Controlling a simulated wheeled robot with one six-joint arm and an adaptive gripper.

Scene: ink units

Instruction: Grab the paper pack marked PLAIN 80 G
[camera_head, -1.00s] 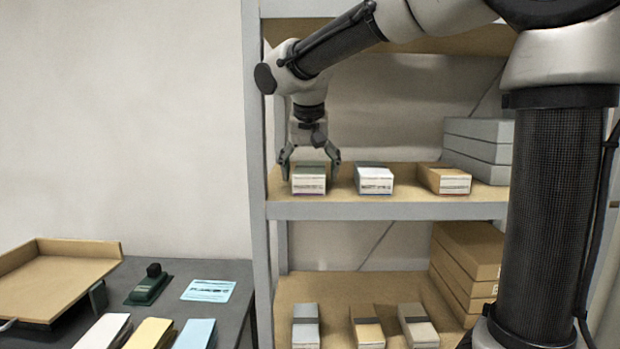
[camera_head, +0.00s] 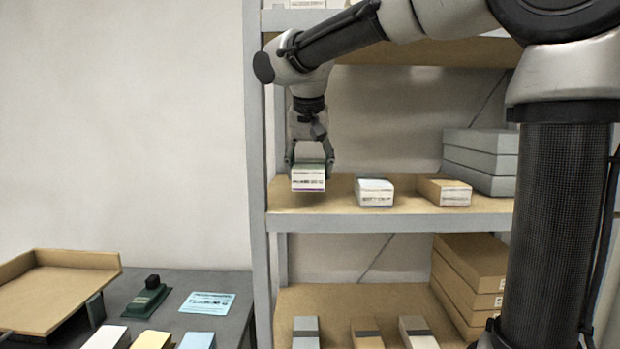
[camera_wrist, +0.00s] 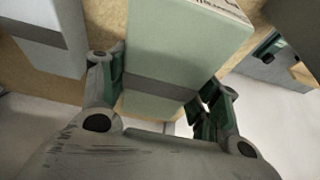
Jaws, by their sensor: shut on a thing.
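My gripper (camera_head: 309,158) is shut on a pale green pack (camera_head: 308,180) with a white printed front label and a purple strip along its lower edge. The label text is too small to read. The pack is held above the left part of the upper shelf (camera_head: 345,222), apart from its board. In the wrist view the fingers (camera_wrist: 165,90) clasp the sides of the green pack (camera_wrist: 182,45), which has a grey band across it. A white-fronted pack (camera_head: 375,192) and a tan pack (camera_head: 445,191) stand to its right on the same shelf.
Grey boxes (camera_head: 480,160) are stacked at the shelf's right end. The shelf's upright post (camera_head: 257,200) is close to the left of the held pack. Several packs and tan boxes (camera_head: 468,275) are on the lower shelf. A dark table with a tan tray (camera_head: 60,285) and blue card (camera_head: 208,303) is at left.

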